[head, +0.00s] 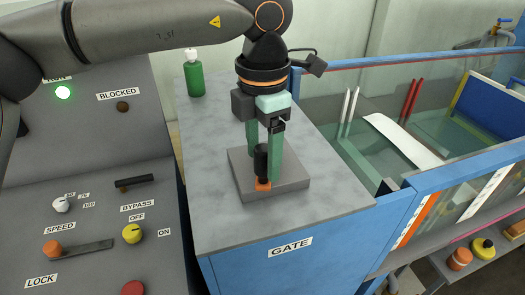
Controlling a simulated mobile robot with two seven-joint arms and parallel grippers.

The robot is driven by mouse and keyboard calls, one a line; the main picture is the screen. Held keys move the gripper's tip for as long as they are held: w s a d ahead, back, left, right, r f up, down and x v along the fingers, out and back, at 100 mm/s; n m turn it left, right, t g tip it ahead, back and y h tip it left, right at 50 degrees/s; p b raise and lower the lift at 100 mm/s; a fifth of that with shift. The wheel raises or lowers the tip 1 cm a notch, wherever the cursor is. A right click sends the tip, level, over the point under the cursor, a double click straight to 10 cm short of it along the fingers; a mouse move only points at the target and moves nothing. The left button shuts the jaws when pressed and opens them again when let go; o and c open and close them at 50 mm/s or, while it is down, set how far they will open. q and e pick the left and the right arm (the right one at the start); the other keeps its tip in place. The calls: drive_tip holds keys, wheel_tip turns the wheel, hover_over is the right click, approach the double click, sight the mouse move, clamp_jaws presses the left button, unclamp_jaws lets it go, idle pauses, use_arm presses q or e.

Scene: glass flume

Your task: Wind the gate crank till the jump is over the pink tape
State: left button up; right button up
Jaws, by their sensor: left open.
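The gate crank's upright black handle (261,161) rises from a small orange piece (263,185) on a grey block (292,181), on the blue cabinet labelled GATE (290,246). My left gripper (263,165) comes down from above, with its pale green fingers around the handle and apart. It is open, and I cannot tell whether a finger touches the handle. The glass flume (450,185) on the right holds greenish water, but no jump can be made out clearly. A thin pink strip (476,233) runs low along the flume's side; I cannot tell if it is the tape.
A green bottle (195,78) stands at the back of the grey top. The control panel (90,200) at left has a lit green RUN lamp (63,92) and a dark BLOCKED lamp (123,106). Orange (459,259) and yellow (483,248) items sit below the flume.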

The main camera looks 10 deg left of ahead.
use_arm(q)
wheel_tip(320, 180, up, 12)
drive_tip(key=shift+r, duration=0.25)
idle(0.4)
